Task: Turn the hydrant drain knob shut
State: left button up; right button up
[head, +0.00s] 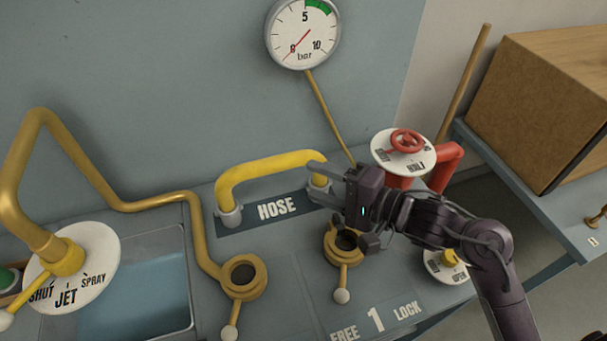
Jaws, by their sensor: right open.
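A small yellow knob (451,258) sits on a white dial (438,272) at the lower right, below the red hydrant pipe (447,165). The dial's lettering is partly readable as OPEN; my right forearm hides part of the knob and dial, so the knob's setting cannot be told. A red handwheel (407,140) on its own white dial (388,158) tops the hydrant. My right gripper (316,181) is open, its fingers pointing left beside the right end of the yellow hose handle (265,168), apart from the knob. My left gripper is not in view.
A pressure gauge (302,35) hangs on the wall, its needle near 0. Brass couplings (240,277) with levers stand on the bench, one under my right gripper. A SHUT/JET/SPRAY dial (92,262) and a blue basin (150,290) are at left. A cardboard box (540,95) is at right.

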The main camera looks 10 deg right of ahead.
aim_at(449, 258)
jog(key=k+l, duration=0.25)
jog(key=l, duration=0.2)
jog(key=k+l, duration=0.25)
jog(key=l, duration=0.15)
jog(key=k+l, duration=0.2)
jog(key=l, duration=0.25)
jog(key=k+l, duration=0.25)
jog(key=l, duration=0.15)
